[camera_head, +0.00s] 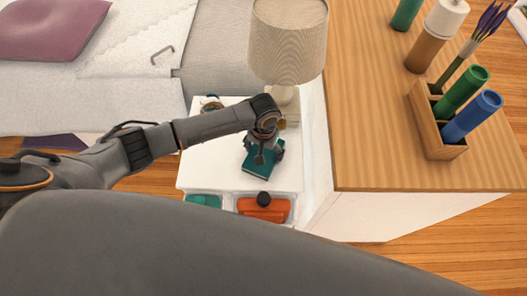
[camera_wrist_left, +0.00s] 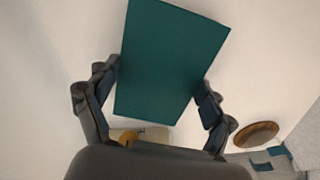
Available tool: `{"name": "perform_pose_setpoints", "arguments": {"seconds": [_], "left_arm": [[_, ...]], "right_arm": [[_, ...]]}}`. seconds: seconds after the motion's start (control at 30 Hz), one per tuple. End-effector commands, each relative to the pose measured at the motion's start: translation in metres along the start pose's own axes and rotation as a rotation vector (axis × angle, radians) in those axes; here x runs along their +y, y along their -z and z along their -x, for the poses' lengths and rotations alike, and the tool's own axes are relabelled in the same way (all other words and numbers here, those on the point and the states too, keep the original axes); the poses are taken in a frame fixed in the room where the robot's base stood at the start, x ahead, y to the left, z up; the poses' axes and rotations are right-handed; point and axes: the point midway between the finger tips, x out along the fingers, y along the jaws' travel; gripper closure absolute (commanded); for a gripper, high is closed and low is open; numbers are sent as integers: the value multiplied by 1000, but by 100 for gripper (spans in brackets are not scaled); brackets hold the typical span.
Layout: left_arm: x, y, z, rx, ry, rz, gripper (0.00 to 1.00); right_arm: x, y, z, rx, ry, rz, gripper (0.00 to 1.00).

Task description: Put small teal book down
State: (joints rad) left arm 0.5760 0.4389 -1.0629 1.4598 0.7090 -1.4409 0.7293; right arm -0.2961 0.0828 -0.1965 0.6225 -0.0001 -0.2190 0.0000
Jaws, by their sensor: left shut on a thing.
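The small teal book (camera_head: 254,170) is at the white bedside table (camera_head: 215,165), over its middle. My left gripper (camera_head: 265,150) reaches down on it from above. In the left wrist view the teal book (camera_wrist_left: 172,55) lies between the two fingers of my left gripper (camera_wrist_left: 160,80), which are shut on its sides. I cannot tell whether the book rests on the white top or hangs just above it. The gripper hides part of the book in the head view. My right gripper is not in view.
A lamp (camera_head: 288,45) stands at the back of the table, with a small object (camera_head: 211,104) to its left. Teal (camera_head: 203,201) and orange (camera_head: 263,207) items sit at the front. A wooden desk (camera_head: 380,120) with a pen holder (camera_head: 437,140) is to the right. A bed (camera_head: 60,85) is left.

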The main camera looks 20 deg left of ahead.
Motion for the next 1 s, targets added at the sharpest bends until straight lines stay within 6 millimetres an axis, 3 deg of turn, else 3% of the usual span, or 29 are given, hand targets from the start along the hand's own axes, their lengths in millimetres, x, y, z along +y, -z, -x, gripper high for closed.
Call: {"name": "perform_pose_setpoints", "arguments": {"seconds": [0.33,0.37,0.43,0.83,1.0], "left_arm": [[0,0,-3,1,-1,0,57],[0,0,-4,0,0,-1,16],[0,0,-3,1,0,-1,2],[0,0,-2,1,0,-1,0],[0,1,16,3,-2,-1,0]], "right_arm": [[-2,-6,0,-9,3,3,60],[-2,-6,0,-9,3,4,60],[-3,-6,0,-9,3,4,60],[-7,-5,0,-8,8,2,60],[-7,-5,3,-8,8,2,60]]}}
